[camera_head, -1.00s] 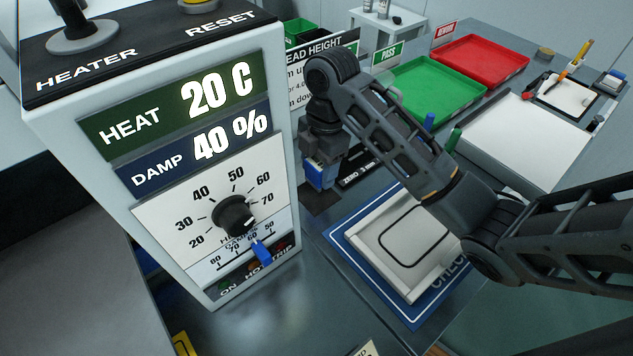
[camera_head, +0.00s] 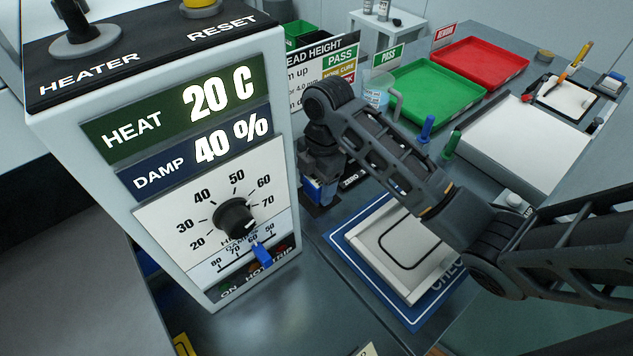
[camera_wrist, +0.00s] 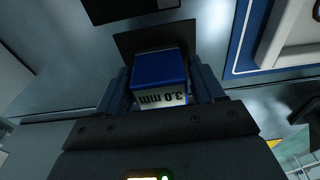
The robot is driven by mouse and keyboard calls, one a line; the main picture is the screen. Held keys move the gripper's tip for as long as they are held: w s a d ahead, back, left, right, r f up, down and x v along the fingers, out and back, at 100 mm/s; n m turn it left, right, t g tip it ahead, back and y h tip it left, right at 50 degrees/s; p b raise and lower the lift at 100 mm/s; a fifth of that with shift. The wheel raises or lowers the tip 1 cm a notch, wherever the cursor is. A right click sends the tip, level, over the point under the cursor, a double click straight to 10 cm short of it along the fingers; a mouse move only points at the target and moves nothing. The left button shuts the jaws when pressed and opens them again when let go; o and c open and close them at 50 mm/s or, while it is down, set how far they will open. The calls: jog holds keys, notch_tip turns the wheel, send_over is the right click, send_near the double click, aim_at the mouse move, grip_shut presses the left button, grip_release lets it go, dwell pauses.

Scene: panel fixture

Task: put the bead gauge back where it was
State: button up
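The bead gauge (camera_wrist: 160,72) is a blue block with a pale face reading "3.0 mm". In the wrist view it sits between the two fingers of my gripper (camera_wrist: 162,88), which press against its sides. It stands over a dark square pad (camera_wrist: 128,42); whether its base touches the pad cannot be told. In the head view the blue gauge (camera_head: 313,191) shows at the end of my arm, low beside the heater box, and my gripper (camera_head: 322,186) partly hides it. A black "ZERO" plate (camera_head: 352,180) lies just right of it, partly covered by my arm.
The heater box (camera_head: 200,150) stands close on the left. A pale panel (camera_head: 372,243) lies on a blue check mat (camera_head: 345,225) at the right. Behind are a bead-height sign (camera_head: 312,78), a green tray (camera_head: 445,92) and a red tray (camera_head: 480,62).

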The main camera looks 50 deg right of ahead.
jog(key=shift+o, duration=1.2)
jog(key=shift+r, duration=0.1)
jog(key=r, duration=0.3)
jog(key=d+r+p, duration=0.1)
jog(key=r, duration=0.3)
jog(key=r+p, duration=0.1)
jog(key=r, duration=0.2)
jog(key=shift+s+d+r, duration=0.15)
jog(key=shift+d, duration=0.05)
jog(key=shift+r, duration=0.9)
